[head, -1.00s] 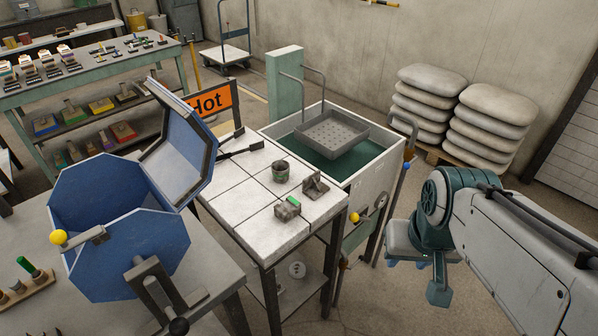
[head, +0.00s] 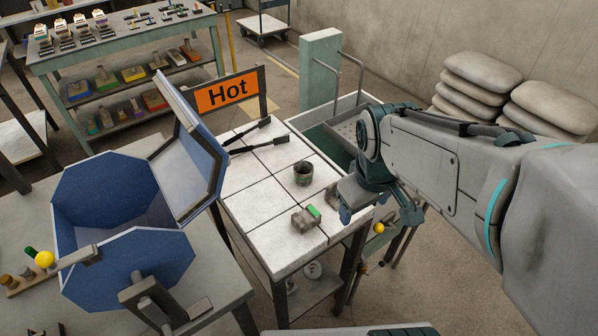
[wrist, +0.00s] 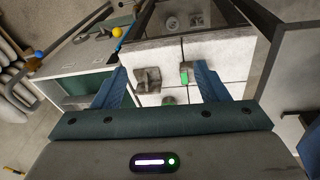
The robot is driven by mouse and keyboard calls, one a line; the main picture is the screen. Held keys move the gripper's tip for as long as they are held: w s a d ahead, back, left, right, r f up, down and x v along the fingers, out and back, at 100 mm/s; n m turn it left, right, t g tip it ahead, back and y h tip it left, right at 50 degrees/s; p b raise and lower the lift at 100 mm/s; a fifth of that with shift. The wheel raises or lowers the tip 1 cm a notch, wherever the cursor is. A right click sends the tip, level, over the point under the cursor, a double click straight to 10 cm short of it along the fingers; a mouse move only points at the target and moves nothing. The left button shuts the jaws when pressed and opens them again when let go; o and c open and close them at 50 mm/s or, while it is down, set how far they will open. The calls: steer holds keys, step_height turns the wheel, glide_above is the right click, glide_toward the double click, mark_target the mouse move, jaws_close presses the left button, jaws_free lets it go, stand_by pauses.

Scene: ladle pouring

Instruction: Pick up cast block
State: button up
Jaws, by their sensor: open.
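A small rough grey block (head: 303,221) with a green patch lies on the front part of the white-tiled table (head: 245,205); I take it as the cast block. It also shows in the wrist view (wrist: 188,68). A second grey piece with an upright part (wrist: 147,82) stands beside it, and is partly hidden by my gripper in the head view. My gripper (head: 380,205) is open and empty above the table's right edge.
A small dark pot (head: 303,174) and black tongs (head: 258,144) lie farther back on the tiles. A "Hot" sign (head: 228,92) and an open blue octagonal container (head: 105,195) stand left. A quench tank (head: 302,122) with a grey basket is behind my arm.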

steer(key=w+a+n+g+p, duration=0.1)
steer(key=w+a+n+p, duration=0.35)
steer(key=n, duration=0.65)
steer(key=n+g, duration=0.1)
steer(key=n, duration=0.7)
glide_above(306, 216)
step_height(306, 216, down, 2)
step_height(306, 216, down, 8)
steer(key=shift+d, duration=0.15)
steer(key=shift+s+f+p, duration=0.1)
steer(key=shift+f+p, duration=0.3)
steer(key=shift+f, duration=2.3)
steer(key=c, duration=1.2)
